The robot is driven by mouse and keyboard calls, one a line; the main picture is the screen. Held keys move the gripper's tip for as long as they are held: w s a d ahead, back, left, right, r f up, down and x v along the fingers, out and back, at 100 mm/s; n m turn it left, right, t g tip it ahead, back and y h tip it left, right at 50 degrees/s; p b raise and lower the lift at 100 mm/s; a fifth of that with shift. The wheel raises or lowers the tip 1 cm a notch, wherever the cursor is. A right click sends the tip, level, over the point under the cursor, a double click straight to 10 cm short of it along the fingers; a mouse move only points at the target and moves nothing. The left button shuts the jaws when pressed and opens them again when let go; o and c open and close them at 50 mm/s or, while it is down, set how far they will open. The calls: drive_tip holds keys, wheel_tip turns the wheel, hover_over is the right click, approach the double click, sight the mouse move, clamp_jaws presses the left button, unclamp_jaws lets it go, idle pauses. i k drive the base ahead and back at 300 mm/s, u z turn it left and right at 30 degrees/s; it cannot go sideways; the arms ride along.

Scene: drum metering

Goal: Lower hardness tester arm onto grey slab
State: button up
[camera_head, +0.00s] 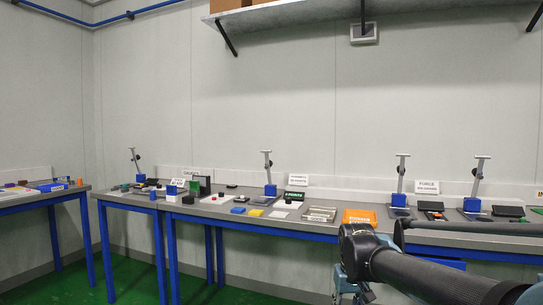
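Several lever stands with blue bases and raised grey arms stand along the long bench (330,227). One stand (268,172) is near the middle, one (401,180) is right of it, one (478,182) is farther right, and one (136,165) is at the far left. I cannot tell surely which is the hardness tester. The small sign (298,180) beside the middle stand is too small to read surely. Small flat pieces lie near the stands; I cannot pick out the grey slab.
An orange tray (359,216) and a labelled tray (320,214) lie on the bench near its front edge. A second bench (40,196) with coloured items stands at the left. A shelf (400,7) hangs above. Green floor (130,280) is clear at the lower left.

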sight(269, 164)
drive_tip(key=i, duration=0.9)
drive_tip(key=u, duration=0.05)
